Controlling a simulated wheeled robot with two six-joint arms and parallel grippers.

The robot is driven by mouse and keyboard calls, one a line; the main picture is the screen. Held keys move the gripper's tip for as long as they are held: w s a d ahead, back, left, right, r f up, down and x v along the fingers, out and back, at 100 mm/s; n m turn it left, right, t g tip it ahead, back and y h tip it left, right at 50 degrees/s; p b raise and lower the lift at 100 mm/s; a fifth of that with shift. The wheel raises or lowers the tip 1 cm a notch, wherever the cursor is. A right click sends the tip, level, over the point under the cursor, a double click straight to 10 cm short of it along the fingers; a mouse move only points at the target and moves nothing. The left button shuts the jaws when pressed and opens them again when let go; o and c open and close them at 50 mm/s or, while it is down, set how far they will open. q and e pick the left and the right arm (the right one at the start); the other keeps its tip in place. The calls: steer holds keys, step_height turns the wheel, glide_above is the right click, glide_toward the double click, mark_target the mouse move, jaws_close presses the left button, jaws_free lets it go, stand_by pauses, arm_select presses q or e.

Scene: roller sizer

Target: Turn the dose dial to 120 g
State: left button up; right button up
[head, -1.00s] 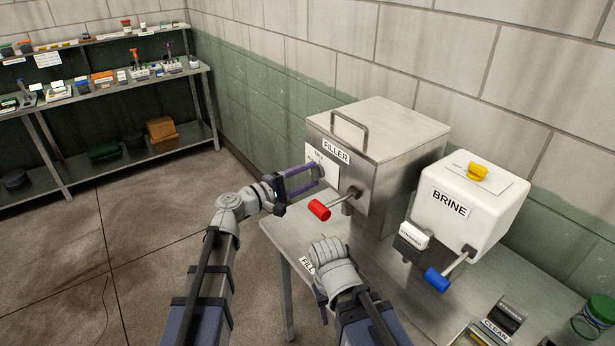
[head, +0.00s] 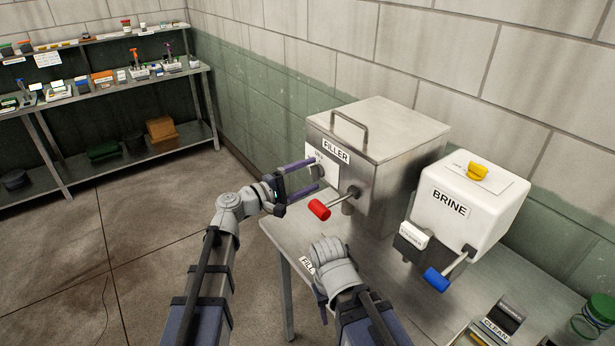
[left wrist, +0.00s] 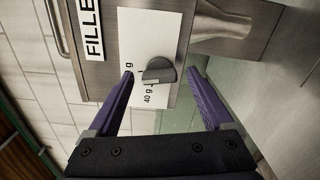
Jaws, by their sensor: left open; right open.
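The dose dial (left wrist: 160,70) is a dark grey knob on a white scale plate (left wrist: 150,30) on the front of the steel FILLER box (head: 385,160). In the left wrist view a "40 g" mark shows beside the knob, near a small pale line on it. Other marks are cut off or hidden. My left gripper (head: 317,174) is open in front of the plate; in the left wrist view its purple fingers (left wrist: 162,76) lie either side of the dial, with gaps. My right gripper (head: 321,300) hangs low by the table's front edge, mostly hidden behind its wrist.
A red-handled lever (head: 320,210) sticks out of the filler close to my left gripper. To the right stand the white BRINE box (head: 465,205) with a blue-handled lever (head: 437,280) and yellow knob (head: 478,171), a CLEAN bin (head: 497,325) and a green-lidded jar (head: 598,312).

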arm_select(q)
steer(key=v, duration=0.7)
steer(key=shift+s+a, duration=0.25)
steer(key=shift+a, duration=0.05)
steer(key=s+d+f+m+g+y, duration=0.1)
steer(key=s+f+m+g+y, duration=0.25)
steer(key=f, duration=0.35)
steer(key=s+f+m+g+y, duration=0.2)
steer(key=s+f+g, duration=0.15)
steer(key=f, duration=0.35)
steer(key=s+a+f+m+g+y, duration=0.3)
steer(key=s+a+f+m+y, duration=0.1)
steer(key=s+a+f+y, duration=0.6)
steer(key=s+d+r+m, duration=0.2)
steer(key=s+d+m, duration=0.1)
steer(key=d, duration=0.7)
steer(key=shift+s+m+g, duration=0.35)
steer(key=shift+s+g, duration=0.05)
steer(key=shift+s, duration=0.5)
